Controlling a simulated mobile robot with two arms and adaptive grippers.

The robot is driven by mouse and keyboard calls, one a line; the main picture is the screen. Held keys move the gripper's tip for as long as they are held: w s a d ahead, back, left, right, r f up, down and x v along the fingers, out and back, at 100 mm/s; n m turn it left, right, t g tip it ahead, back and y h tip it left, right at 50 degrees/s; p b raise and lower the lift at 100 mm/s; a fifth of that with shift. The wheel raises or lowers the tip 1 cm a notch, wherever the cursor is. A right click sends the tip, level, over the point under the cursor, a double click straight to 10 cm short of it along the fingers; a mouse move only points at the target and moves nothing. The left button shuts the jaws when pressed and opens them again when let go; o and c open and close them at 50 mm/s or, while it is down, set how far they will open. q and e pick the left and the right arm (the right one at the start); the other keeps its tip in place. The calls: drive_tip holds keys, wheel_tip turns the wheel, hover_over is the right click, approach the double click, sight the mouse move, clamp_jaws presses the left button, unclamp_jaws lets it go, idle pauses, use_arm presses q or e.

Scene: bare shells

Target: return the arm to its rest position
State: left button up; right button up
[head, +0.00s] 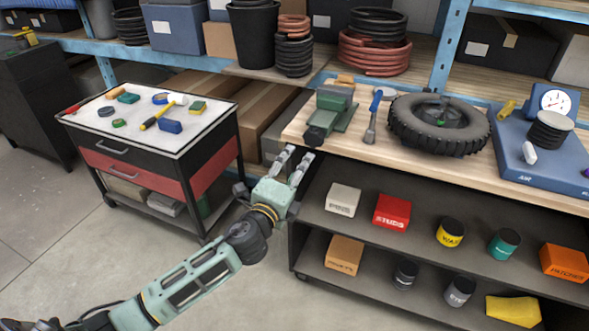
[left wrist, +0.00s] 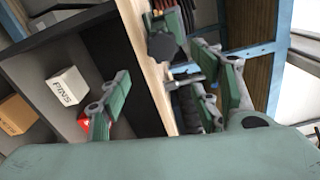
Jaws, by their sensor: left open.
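My left arm comes in from the lower left in the head view. Its gripper (head: 293,166) is open and empty, in front of the left end of the workbench (head: 340,157), below the green vise (head: 331,113). In the left wrist view the gripper's fingers (left wrist: 160,100) stand wide apart with nothing between them. The bench edge and the vise (left wrist: 165,42) show beyond them. My right gripper is in neither view.
A red and black tool cart (head: 160,165) stands left of the arm. The bench holds a tire (head: 440,123) and a blue scale (head: 545,150). Its shelves hold a white box (head: 343,200), a red box (head: 392,212) and several cans. The floor (head: 60,240) at lower left is clear.

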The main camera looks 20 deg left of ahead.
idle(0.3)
use_arm(q)
drive_tip(key=s+a+f+n+g+y, duration=0.1)
drive_tip(key=s+a+f+n+g, duration=0.1)
drive_tip(key=f, duration=0.8)
drive_tip(key=s+a+f+n+g, duration=0.1)
drive_tip(key=a+f+n+g, duration=0.1)
drive_tip(key=f, duration=0.9)
drive_tip(key=s+a+f+n+g, duration=0.1)
drive_tip(key=s+f+n+g, duration=0.2)
drive_tip(key=s+f, duration=0.55)
drive_tip(key=s+a+f+n+g, duration=0.15)
drive_tip(key=s+f, duration=0.45)
drive_tip(key=f, duration=0.6)
drive_tip(key=s+d+f+n+g, duration=0.2)
drive_tip(key=s+f, duration=0.4)
drive_tip(key=s, duration=0.7)
drive_tip(key=s+d+f+n+g, duration=0.2)
drive_tip(key=s+f, duration=0.5)
drive_tip(key=s, duration=0.6)
drive_tip(key=s+d+f+n+g, duration=0.2)
drive_tip(key=s+f+n+g, duration=0.2)
drive_tip(key=s, duration=0.9)
wheel_tip(320, 180, down, 2)
drive_tip(key=shift+f+n, duration=0.15)
drive_tip(key=shift+n, duration=0.6)
